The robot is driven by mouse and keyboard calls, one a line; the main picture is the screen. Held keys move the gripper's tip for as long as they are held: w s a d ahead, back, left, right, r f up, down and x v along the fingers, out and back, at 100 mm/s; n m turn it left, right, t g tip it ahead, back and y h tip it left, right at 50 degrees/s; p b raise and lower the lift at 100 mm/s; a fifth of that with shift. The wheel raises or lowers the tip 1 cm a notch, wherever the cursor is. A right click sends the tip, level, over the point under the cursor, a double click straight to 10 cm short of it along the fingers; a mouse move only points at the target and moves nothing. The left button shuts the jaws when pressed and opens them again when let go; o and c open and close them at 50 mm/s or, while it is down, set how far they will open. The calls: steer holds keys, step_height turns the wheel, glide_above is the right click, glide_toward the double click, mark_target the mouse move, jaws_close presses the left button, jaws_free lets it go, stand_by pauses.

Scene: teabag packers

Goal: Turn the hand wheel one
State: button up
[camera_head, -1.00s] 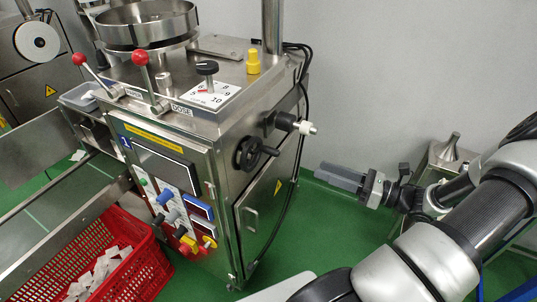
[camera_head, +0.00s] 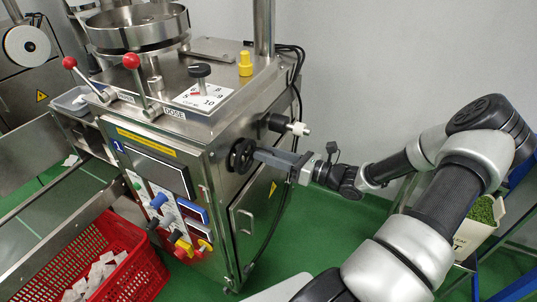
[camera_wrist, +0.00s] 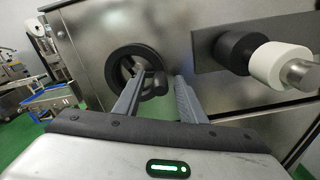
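The black hand wheel (camera_head: 241,156) sits on the right side of the steel machine labelled 1. In the wrist view the wheel (camera_wrist: 121,68) shows its ring and a dark handle (camera_wrist: 153,84) that sticks out towards the camera. My gripper (camera_head: 262,154) reaches the wheel from the right. In the wrist view my gripper (camera_wrist: 158,82) has its two grey fingers apart, with the handle at or near the gap between their tips. Whether either finger touches the handle cannot be told.
A black and white knob (camera_head: 288,125) juts out just above my gripper, and shows at the upper right in the wrist view (camera_wrist: 262,60). Cables run down the machine's rear edge. A red crate (camera_head: 128,248) stands at the front left. A box of green material (camera_head: 480,222) stands at the right.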

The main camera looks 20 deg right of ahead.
jaws_close()
steer(key=shift+f+m+b, duration=0.15)
steer(key=shift+m+b, duration=0.15)
